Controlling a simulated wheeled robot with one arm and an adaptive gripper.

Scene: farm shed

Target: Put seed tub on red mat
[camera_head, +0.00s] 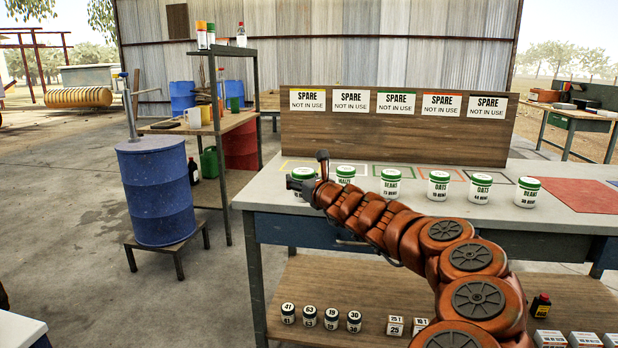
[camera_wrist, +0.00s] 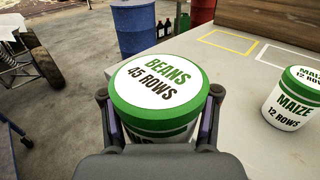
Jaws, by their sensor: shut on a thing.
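My gripper (camera_wrist: 160,122) is at the left end of the workbench in the head view. In the wrist view its two fingers are closed on the sides of a white tub with a green-rimmed lid (camera_wrist: 158,85) reading "BEANS 45 ROWS". The same tub (camera_head: 303,173) is partly hidden by my gripper in the head view. Whether it touches the bench top is hard to tell. The red mat (camera_head: 585,196) lies flat at the right end of the bench. Its visible part is bare.
A row of similar tubs stands along the bench: a maize tub (camera_wrist: 291,100), an oats tub (camera_head: 438,186) and a beans tub (camera_head: 526,192) beside the red mat. Coloured outlines mark the bench top behind them. A board (camera_head: 396,129) with "SPARE" signs stands at the back.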

